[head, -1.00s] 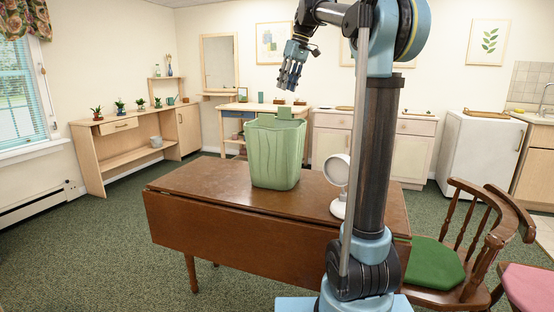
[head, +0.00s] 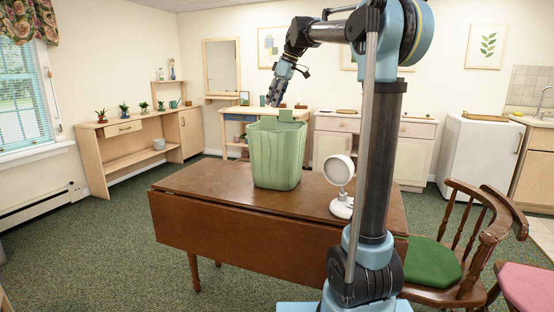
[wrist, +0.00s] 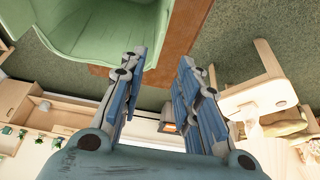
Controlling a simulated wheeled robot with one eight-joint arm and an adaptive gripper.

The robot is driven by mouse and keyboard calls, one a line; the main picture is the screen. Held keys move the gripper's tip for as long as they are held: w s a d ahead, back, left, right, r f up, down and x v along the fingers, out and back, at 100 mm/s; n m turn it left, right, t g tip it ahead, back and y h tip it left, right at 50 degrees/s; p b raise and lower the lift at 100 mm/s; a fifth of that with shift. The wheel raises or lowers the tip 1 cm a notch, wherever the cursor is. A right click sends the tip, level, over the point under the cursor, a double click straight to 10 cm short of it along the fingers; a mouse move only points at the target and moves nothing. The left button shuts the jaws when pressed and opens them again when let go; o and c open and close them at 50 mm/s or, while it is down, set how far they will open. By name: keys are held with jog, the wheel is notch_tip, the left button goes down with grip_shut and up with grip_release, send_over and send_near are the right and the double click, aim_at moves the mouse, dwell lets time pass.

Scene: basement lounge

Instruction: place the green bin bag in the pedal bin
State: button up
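A tall green bin-shaped container (head: 275,158) with creased sides stands upright on the brown table (head: 215,185), with a flat green tab at its back rim. In the wrist view its open green mouth (wrist: 95,30) shows at the upper left. I cannot tell a separate bin bag from the bin; no loose green bag shows elsewhere. My gripper (head: 273,98) is above and behind the container's rim in the head view. In the wrist view my gripper (wrist: 160,62) has its blue fingers apart with nothing between them, beside the container and not visibly touching it.
A white round-headed object (head: 340,172) stands on the table, right of the container. Wooden chairs (head: 470,235) are at the right. A wooden workbench (head: 285,110) stands behind the table, and a low shelf unit with plants (head: 110,145) at the left. The table's left part is clear.

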aim_at(268, 118)
jog(key=x, duration=0.3)
jog(key=shift+a+f, duration=0.1)
jog(key=shift+f, duration=0.2)
jog(key=shift+w+d+x, duration=0.15)
jog(key=shift+x, duration=1.15)
jog(key=shift+w+d+x, duration=0.15)
jog(key=shift+x, duration=1.2)
grip_shut()
